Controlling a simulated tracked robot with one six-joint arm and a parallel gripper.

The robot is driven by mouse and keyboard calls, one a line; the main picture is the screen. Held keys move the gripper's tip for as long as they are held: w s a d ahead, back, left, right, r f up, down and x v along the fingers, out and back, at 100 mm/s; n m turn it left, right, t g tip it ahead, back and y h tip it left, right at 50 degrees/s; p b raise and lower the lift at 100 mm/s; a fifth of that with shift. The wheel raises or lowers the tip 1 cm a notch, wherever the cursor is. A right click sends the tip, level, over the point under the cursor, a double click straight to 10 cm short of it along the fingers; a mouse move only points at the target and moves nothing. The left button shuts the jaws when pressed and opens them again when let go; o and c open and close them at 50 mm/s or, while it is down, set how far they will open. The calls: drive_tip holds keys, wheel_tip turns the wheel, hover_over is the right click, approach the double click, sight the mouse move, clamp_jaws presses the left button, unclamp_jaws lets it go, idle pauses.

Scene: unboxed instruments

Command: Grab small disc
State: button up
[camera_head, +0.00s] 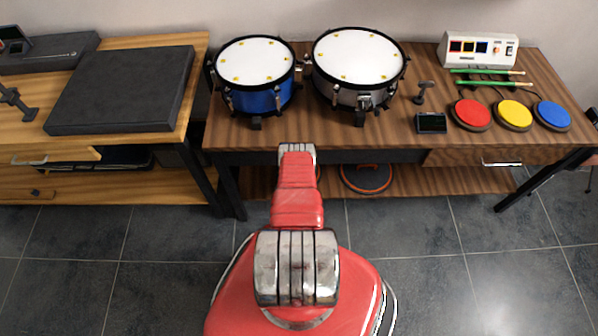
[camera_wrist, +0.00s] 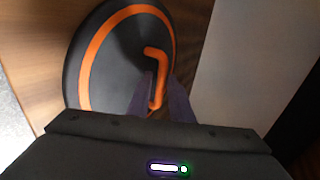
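A dark round disc (camera_wrist: 112,62) with an orange ring and a bent orange handle fills the upper left of the wrist view. My gripper (camera_wrist: 162,86) is at this disc, its two dark fingers on either side of the handle. The fingers look apart, with the handle between them; contact is not clear. In the head view, a dark disc with an orange-red ring (camera_head: 366,178) lies on the lower shelf under the drum table. Part of another orange-edged thing shows beside my arm, mostly hidden. My gripper is hidden there behind my red arm.
The wooden table (camera_head: 400,138) above the shelf holds a blue drum (camera_head: 254,68), a grey drum (camera_head: 358,62) and coloured pads. Table legs stand at both sides. Another table (camera_head: 150,152) is at the left. The grey tiled floor (camera_head: 440,270) is clear at the right.

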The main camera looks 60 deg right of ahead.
drive_tip(key=shift+c, duration=0.4)
clamp_jaws()
drive_tip(key=shift+r, duration=0.1)
drive_tip(key=shift+r, duration=0.75)
wheel_tip(320, 180, up, 2)
drive_tip(key=s+a, duration=0.4)
drive_tip(key=a, duration=0.4)
drive_tip(key=s+a, duration=0.3)
drive_tip(key=a, duration=0.5)
drive_tip(key=shift+s+a, duration=0.15)
drive_tip(key=shift+s, duration=0.25)
drive_tip(key=shift+f, duration=0.1)
